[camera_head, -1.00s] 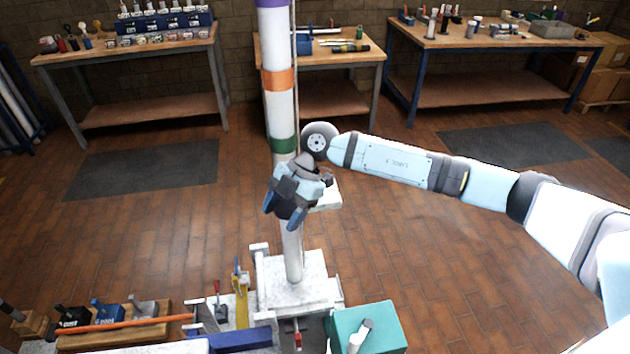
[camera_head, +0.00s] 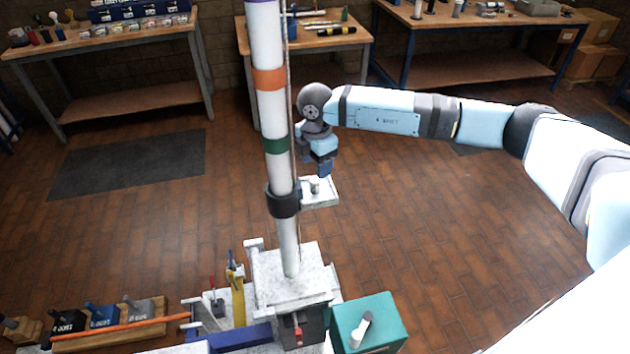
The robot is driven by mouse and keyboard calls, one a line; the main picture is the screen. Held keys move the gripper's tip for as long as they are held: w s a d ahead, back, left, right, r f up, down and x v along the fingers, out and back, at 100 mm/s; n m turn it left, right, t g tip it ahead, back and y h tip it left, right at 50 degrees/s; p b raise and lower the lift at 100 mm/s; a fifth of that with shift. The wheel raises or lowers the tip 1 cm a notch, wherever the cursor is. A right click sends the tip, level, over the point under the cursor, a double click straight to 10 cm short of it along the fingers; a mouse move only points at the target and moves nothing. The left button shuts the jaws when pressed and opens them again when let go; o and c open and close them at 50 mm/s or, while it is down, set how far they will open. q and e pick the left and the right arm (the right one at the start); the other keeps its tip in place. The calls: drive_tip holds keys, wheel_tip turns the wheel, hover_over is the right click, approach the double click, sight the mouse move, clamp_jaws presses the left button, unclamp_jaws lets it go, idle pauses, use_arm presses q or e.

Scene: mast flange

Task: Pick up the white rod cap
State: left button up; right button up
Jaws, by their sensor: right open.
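A small white tray (camera_head: 325,203) sticks out from the right side of the upright mast (camera_head: 276,108). A small pale upright piece, which looks like the white rod cap (camera_head: 314,186), stands on it. My right gripper (camera_head: 324,171) points down just above and slightly right of this piece. Its blue fingers are open and empty, apart from the piece as far as I can tell. A dark collar (camera_head: 284,203) rings the mast beside the tray. My left gripper is not in view.
The mast, with purple, orange and green bands, stands in a pale base block (camera_head: 290,278). A teal box (camera_head: 386,318) with a pale cylinder (camera_head: 361,329) on top is at front right.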

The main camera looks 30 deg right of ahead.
sight(315, 180)
drive_tip(key=shift+w+f, duration=0.2)
drive_tip(key=shift+f, duration=0.55)
drive_tip(key=shift+s+a+f+p, duration=0.1)
drive_tip(key=shift+s+f+p, duration=0.05)
drive_tip(key=shift+f+p, duration=0.25)
drive_tip(key=f, duration=0.1)
drive_tip(key=f+p, duration=0.1)
drive_tip(key=f, duration=0.1)
drive_tip(key=shift+s+a+f, duration=0.15)
drive_tip(key=shift+s+f, duration=0.05)
drive_tip(key=shift+w+f, duration=0.1)
drive_tip(key=shift+f, duration=0.3)
drive_tip(key=shift+c, duration=0.5)
drive_tip(key=c, duration=0.9)
